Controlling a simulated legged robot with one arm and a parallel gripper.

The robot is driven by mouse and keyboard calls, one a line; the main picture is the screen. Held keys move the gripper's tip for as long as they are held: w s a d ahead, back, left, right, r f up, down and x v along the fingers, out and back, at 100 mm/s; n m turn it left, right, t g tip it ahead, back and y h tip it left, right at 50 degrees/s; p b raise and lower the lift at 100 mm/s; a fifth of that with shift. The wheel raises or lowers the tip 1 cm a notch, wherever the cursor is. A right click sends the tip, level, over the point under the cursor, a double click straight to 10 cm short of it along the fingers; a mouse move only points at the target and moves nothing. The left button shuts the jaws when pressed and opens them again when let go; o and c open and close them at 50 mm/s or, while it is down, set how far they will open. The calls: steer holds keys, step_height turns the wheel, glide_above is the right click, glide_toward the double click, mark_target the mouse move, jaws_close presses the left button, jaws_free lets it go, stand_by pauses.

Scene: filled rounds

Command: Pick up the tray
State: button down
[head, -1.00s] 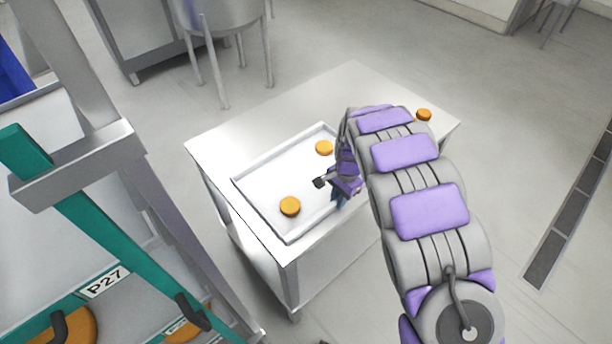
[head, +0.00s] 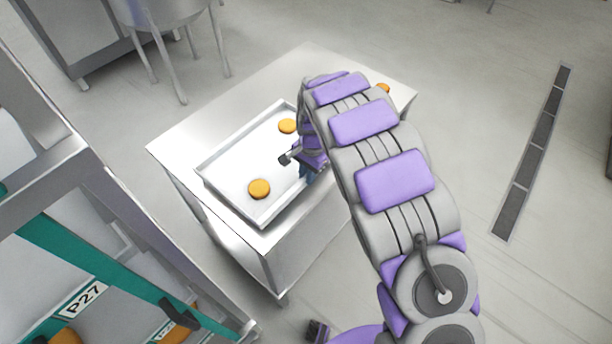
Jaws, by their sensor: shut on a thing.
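The tray (head: 232,200) is pale, shallow and rectangular, and two orange rounds lie in it, one near the front (head: 259,189) and one near the back (head: 288,126). My gripper (head: 297,161) is shut on the tray's right-hand edge, with one dark finger showing over the inside. My arm hides the tray's far right part and some of the grip. The tray is over the grey metal table (head: 180,146) and looks slightly raised from its top, but the gap is hard to judge.
Another orange round (head: 383,88) lies on the table's far right corner, partly behind my arm. A rack with a teal beam (head: 100,270) marked P27 stands close at the left. A round metal vessel on legs (head: 165,12) stands behind.

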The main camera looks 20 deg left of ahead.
steer(key=s+d+r+p, duration=0.1)
steer(key=s+d+p, duration=0.1)
steer(key=s, duration=1.3)
steer(key=shift+s+d+r, duration=0.15)
steer(key=shift+s+d, duration=0.1)
steer(key=shift+d, duration=0.3)
steer(key=c, duration=1.6)
jaws_free()
jaws_close()
